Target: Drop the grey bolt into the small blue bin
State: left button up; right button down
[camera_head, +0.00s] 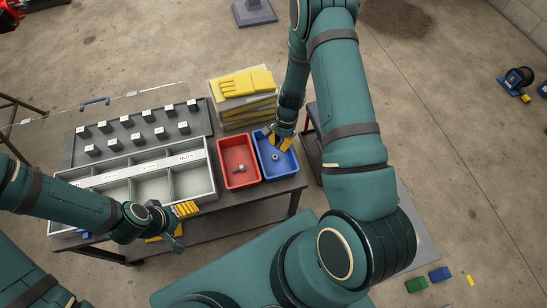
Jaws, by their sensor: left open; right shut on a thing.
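The small blue bin (260,168) stands at the right end of the table, beside a red bin (224,172). My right gripper (279,142) reaches down over the blue bin and is shut on the grey bolt, which is mostly hidden by the fingers. A small grey-brown piece (276,157) shows just below the fingertips; I cannot tell whether it touches the bin floor. Another small grey piece (240,168) lies in the red bin. My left gripper (184,223) is open and empty near the table's front edge, in front of the divided grey tray.
The divided grey tray (190,202) and a dark board (70,150) with several labelled blocks fill the table's left part. Stacked trays with yellow tops (243,84) stand behind the bins. Green (416,285) and blue (440,274) blocks lie at the lower right.

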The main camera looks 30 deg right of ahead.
jog(key=shift+f, duration=0.5)
jog(key=c, duration=1.1)
grip_release()
jog(key=shift+o, duration=0.2)
jog(key=v, duration=1.2)
jog(key=shift+a+r, duration=0.1)
jog(key=s+a+f+n+t, duration=0.1)
jog(key=s+a+f+n, duration=0.1)
jog(key=s+a+n, duration=0.2)
jog(key=s+a+f+n+t, duration=0.1)
jog(key=s+a+n, duration=0.2)
jog(key=a, duration=0.6)
jog(key=s+a+f+n+t+y, duration=0.1)
jog(key=s+a+f+n, duration=0.1)
jog(key=s+a+n, duration=0.2)
jog(key=s+a, duration=0.1)
jog(key=a, duration=0.2)
jog(key=shift+a+f+n, duration=0.3)
jog(key=shift+a, duration=0.05)
